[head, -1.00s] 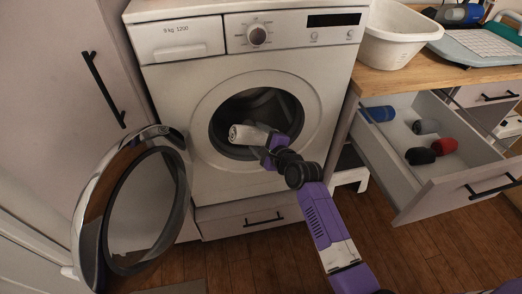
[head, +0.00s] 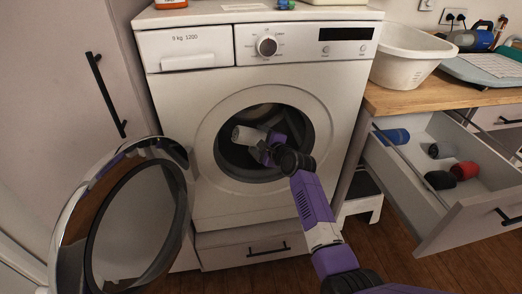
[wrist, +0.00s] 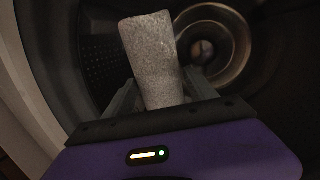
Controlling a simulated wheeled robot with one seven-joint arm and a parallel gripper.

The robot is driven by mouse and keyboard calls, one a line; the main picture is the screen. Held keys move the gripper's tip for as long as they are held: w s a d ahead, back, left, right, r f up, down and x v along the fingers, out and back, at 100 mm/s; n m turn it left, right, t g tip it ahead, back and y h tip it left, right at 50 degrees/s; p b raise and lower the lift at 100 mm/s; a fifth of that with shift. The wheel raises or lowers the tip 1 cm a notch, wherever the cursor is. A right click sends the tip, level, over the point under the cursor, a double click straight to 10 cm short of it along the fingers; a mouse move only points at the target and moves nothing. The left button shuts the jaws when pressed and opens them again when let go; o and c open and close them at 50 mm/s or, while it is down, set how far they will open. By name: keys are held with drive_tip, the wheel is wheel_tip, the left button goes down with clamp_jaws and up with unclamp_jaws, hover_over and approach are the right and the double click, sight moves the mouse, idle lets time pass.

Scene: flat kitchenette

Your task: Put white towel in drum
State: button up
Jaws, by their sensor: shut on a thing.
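The white towel (head: 248,136) is a rolled cylinder at the mouth of the washing machine's drum (head: 236,158). In the wrist view the towel (wrist: 153,58) stands between the fingers of my gripper (wrist: 160,95), with the dark drum wall (wrist: 98,60) around it. My gripper (head: 266,148) is shut on the towel and reaches in through the round opening. The towel appears inside the opening, apart from the drum's back wall. The round door (head: 130,225) is swung wide open to the left. The drum's lower inside is partly hidden by my arm.
The washing machine (head: 185,100) stands between a tall cabinet (head: 60,120) and a counter. An open drawer (head: 440,215) at right holds several rolled towels, blue, black and red. A white basin (head: 405,65) sits on the counter. The door stands left of my arm.

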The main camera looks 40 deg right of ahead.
sight(264, 134)
drive_tip(key=w+d+f+b, duration=0.2)
drive_tip(key=w+d+b, duration=0.3)
drive_tip(key=w+b, duration=0.3)
drive_tip(key=shift+d, duration=0.2)
drive_tip(key=o, duration=1.5)
drive_tip(key=shift+p+v, duration=1.6)
drive_tip(key=shift+v, duration=2.35)
